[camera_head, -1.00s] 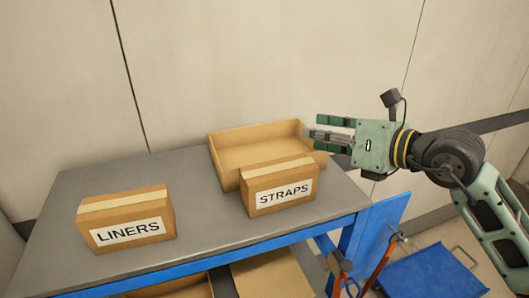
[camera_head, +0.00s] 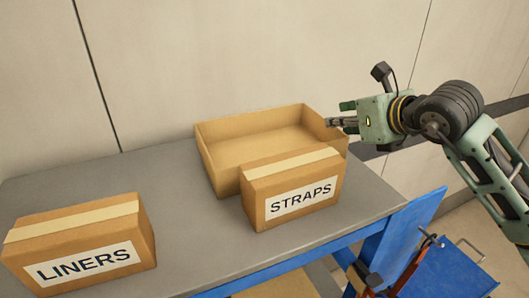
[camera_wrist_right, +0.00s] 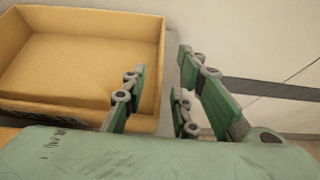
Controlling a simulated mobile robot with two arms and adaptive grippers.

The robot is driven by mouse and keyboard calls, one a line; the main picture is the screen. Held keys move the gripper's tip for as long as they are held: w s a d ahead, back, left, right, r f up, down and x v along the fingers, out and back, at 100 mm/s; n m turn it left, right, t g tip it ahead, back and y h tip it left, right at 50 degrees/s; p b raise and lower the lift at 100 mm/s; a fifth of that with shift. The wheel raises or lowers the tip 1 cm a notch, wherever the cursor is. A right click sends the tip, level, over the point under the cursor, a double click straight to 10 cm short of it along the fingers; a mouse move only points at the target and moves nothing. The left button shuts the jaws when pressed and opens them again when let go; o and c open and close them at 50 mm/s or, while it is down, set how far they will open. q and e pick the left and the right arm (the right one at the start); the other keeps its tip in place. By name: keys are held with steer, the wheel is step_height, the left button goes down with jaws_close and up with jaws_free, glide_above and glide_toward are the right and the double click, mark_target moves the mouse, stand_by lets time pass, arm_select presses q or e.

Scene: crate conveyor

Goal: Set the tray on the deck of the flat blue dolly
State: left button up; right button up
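An open, shallow cardboard tray (camera_head: 207,155) stands on the grey table behind the STRAPS box, which hides part of its front. My right gripper (camera_head: 338,115) is at the tray's right end. In the right wrist view, the fingers of this gripper (camera_wrist_right: 163,65) are apart, one over the tray's inside and one outside, with the right wall of the tray (camera_wrist_right: 161,45) between them. Whether they touch the wall is unclear. My left gripper is out of view.
The STRAPS box (camera_head: 293,188) stands close in front of the tray. The LINERS box (camera_head: 80,245) is at the table's front left. A blue upright panel and rods stand between the blue-edged table (camera_head: 190,225) and the deck. A wall is behind.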

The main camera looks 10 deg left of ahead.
mark_target(323, 120)
steer(key=shift+p+x, duration=0.4)
steer(key=shift+x, duration=0.55)
steer(key=shift+w+a+f+p, duration=0.2)
steer(key=shift+w+a+p, duration=0.15)
steer(key=shift+w+p, duration=0.2)
steer(key=p+x, duration=0.2)
steer(key=x, duration=0.2)
steer(key=shift+w+a+p, duration=0.1)
steer(key=shift+w+p, duration=0.05)
steer(key=shift+p, duration=0.25)
steer(key=shift+w+a+f, duration=0.1)
steer(key=shift+w+f, duration=0.1)
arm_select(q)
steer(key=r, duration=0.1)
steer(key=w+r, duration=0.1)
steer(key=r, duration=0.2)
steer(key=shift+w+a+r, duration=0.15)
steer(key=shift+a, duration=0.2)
arm_select(e)
steer(key=shift+s, duration=0.1)
steer(key=shift+c, duration=0.7)
jaws_close()
